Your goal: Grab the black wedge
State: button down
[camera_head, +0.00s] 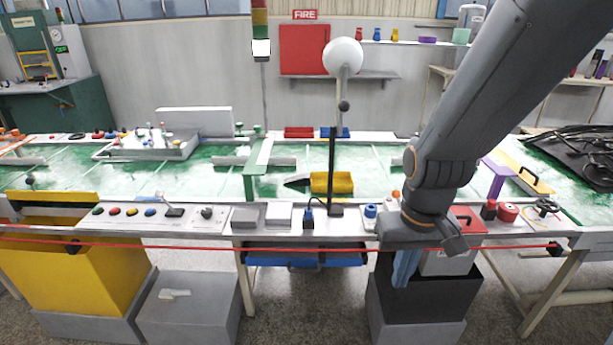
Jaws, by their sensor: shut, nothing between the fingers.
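A small dark, pointed piece that looks like the black wedge (297,182) lies on the green-and-white tabletop. It sits at the left end of a yellow block (332,182); I cannot tell whether the two touch. My gripper (402,276) hangs low at the right, in front of the table's front edge, with its blue fingers pointing down. It is shut and empty, well to the right of the wedge and nearer to me. My wrist hides part of the table edge behind it.
A green bracket (257,165) stands left of the wedge. A red cord (200,245) runs along the table's front.

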aim_at(304, 179)
jog(key=u, duration=0.15)
jog(key=i, duration=0.8)
jog(key=u, duration=0.8)
jog(key=k, duration=0.65)
jog(key=u, duration=0.55)
jog(key=i, duration=0.9)
jog(key=z, duration=0.85)
jog(key=i, duration=0.9)
jog(key=z, duration=0.7)
jog(key=k, duration=0.1)
